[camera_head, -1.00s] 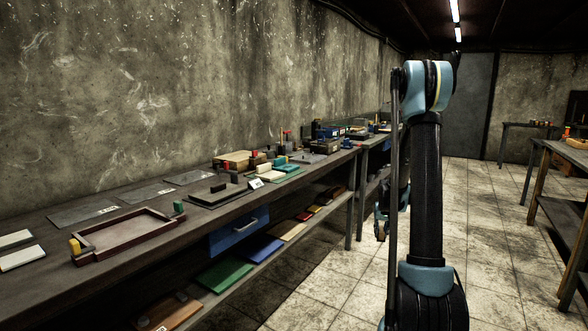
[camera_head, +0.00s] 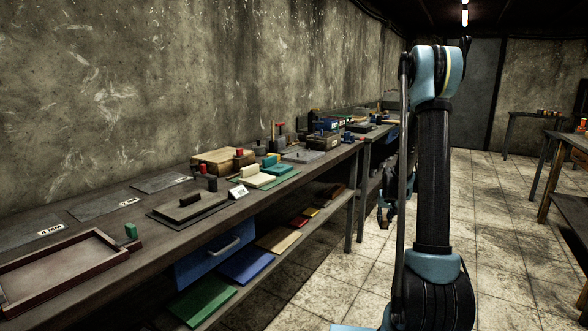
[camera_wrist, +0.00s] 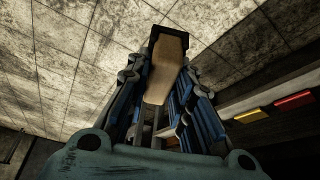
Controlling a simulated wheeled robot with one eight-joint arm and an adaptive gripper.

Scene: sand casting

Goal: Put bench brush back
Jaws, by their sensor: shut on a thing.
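The bench brush (camera_wrist: 163,72), with a tan wooden body and a dark far end, is held between the two blue-and-black fingers of my gripper (camera_wrist: 165,95) in the wrist view. My gripper is shut on it, over the tiled floor.
A long workbench (camera_head: 75,262) runs along the left wall, with a tray (camera_head: 62,270), a wooden box (camera_head: 225,160) and several blocks and plates on it. A blue drawer (camera_head: 214,259) and a lower shelf (camera_head: 225,300) with coloured boards are below. The tiled floor (camera_head: 330,275) is clear.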

